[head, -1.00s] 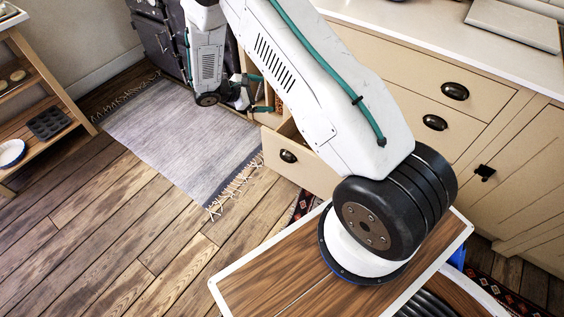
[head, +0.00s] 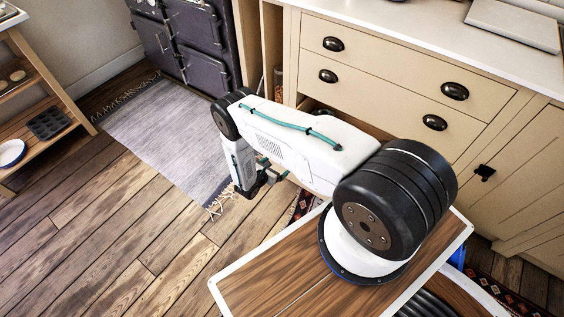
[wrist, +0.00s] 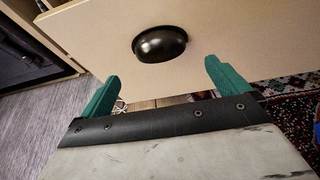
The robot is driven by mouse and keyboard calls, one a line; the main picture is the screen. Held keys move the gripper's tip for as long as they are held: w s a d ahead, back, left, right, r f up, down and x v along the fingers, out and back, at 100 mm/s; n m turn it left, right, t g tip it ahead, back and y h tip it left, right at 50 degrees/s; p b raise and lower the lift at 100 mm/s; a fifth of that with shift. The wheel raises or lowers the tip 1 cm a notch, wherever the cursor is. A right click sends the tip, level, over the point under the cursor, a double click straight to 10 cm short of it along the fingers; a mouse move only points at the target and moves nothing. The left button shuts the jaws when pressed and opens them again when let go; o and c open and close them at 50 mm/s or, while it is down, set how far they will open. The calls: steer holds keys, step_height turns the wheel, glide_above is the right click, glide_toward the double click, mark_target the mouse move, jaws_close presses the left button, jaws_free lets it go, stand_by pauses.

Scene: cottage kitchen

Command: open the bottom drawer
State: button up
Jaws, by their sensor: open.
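The bottom drawer is pulled out from the cabinet; a dark gap shows above it in the head view, and my arm hides most of it. Its cream front (wrist: 235,35) fills the top of the wrist view, with a black cup handle (wrist: 160,44) in the middle. My gripper (wrist: 161,73) is open and empty, its teal fingers apart on either side of and short of the handle, not touching it. In the head view my gripper (head: 274,172) is low in front of the drawer, partly hidden by my forearm.
Two closed drawers, upper (head: 390,72) and middle (head: 375,100), sit above. A dark stove (head: 195,45) stands at the back left, with a grey rug (head: 165,130) before it. A patterned rug (wrist: 295,95) lies at the right in the wrist view. The wood floor at left is clear.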

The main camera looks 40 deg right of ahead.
steer(key=shift+x, duration=2.75)
